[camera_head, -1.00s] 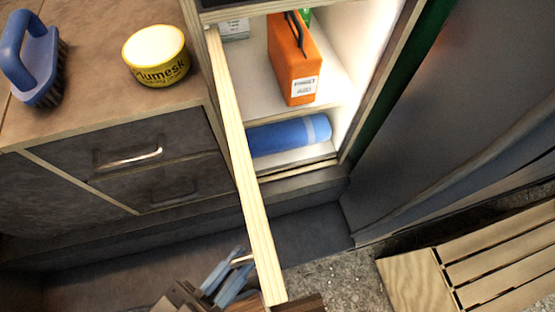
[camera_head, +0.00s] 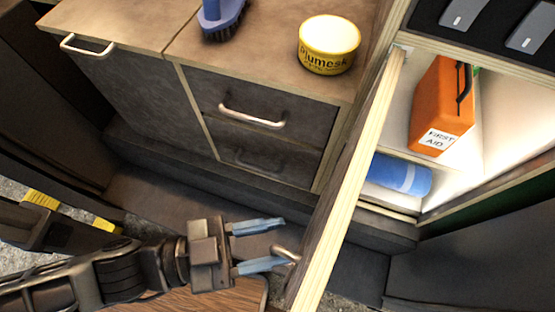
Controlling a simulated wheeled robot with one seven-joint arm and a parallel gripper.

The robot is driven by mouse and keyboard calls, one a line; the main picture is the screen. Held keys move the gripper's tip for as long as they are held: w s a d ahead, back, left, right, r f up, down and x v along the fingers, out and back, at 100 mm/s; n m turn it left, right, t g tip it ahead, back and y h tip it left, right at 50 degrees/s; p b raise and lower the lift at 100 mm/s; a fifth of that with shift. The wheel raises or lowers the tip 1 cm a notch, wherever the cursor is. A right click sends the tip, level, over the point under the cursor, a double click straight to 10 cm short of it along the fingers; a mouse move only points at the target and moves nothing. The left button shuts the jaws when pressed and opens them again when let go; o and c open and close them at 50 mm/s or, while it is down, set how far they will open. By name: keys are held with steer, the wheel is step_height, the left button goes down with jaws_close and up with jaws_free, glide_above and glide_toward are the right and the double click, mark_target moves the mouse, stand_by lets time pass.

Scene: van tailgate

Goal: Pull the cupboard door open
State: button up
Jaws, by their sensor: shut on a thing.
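The cupboard door (camera_head: 350,185) stands wide open and is seen nearly edge-on, its pale edge running from the cupboard's left side down toward the front. Its metal handle (camera_head: 286,254) is on the door's left face, near the free end. My gripper (camera_head: 282,243) reaches in from the lower left with its blue fingers at the handle, shut on it. The exact contact at the fingertips is small and partly hard to see. Inside the open cupboard are an orange first aid case (camera_head: 440,105) on the upper shelf and a blue roll (camera_head: 398,175) below.
Left of the door is a drawer unit with a drawer handle (camera_head: 252,117). On its top are a yellow tin (camera_head: 329,45) and a blue brush (camera_head: 220,18). A wooden surface (camera_head: 215,297) lies below my arm. The floor strip between the drawers and my gripper is clear.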

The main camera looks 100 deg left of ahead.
steer(key=shift+o, duration=0.3)
steer(key=shift+f, duration=0.15)
steer(key=shift+s, duration=0.2)
steer(key=shift+w+d, duration=0.15)
stand_by(0.4)
steer(key=shift+r, duration=0.2)
steer(key=w+d+r, duration=0.1)
steer(key=d+r, duration=1)
steer(key=shift+w+d+b, duration=0.15)
steer(key=shift+w+b, duration=0.15)
steer(key=shift+w, duration=0.05)
